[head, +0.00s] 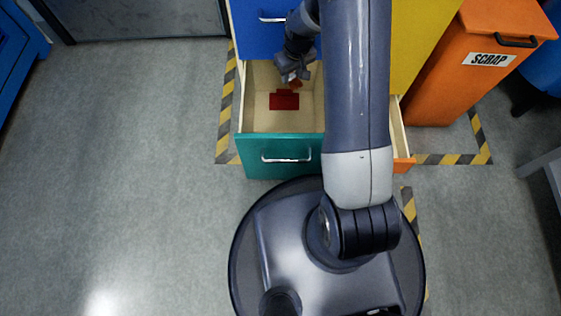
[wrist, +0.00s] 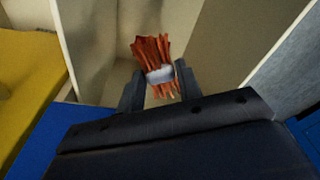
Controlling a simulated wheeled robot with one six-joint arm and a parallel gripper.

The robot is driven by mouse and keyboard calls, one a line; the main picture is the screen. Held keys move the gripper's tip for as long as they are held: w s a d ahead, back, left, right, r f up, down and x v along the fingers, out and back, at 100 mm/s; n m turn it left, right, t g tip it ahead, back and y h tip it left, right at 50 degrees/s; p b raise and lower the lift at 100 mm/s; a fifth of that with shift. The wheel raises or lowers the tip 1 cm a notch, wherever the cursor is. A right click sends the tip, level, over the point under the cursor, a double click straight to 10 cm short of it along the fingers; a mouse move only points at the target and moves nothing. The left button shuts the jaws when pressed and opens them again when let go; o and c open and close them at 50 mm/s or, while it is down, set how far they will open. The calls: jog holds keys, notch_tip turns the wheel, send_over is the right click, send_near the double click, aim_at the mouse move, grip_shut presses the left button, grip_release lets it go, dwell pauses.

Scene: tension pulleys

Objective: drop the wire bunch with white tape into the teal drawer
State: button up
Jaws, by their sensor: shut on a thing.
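The teal drawer (head: 256,147) is pulled open in the head view, with a cream inside and a metal handle on its front. My gripper (head: 294,76) is over the back part of the open drawer. In the wrist view my gripper (wrist: 158,88) is shut on the wire bunch (wrist: 152,50), a bundle of orange-red wires with a band of white tape (wrist: 160,74). A bit of the bunch shows below the gripper in the head view. My arm hides the right side of the drawer.
A flat red piece (head: 284,100) lies on the drawer floor. A blue drawer (head: 250,40) is above and behind. An orange drawer (head: 403,164) stands partly open at right, beside the orange SCRAP bin (head: 450,85). The floor at left is clear.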

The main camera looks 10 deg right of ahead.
jog(key=o, duration=1.1)
jog(key=shift+c, duration=0.2)
jog(key=shift+r, duration=0.1)
jog(key=r+p, duration=0.4)
jog(key=r, duration=0.1)
jog(key=s+r+p, duration=0.1)
jog(key=r, duration=0.2)
jog(key=shift+d+p, duration=0.15)
jog(key=shift+p, duration=0.25)
jog(key=shift+w+r, duration=0.1)
jog(key=shift+d, duration=0.15)
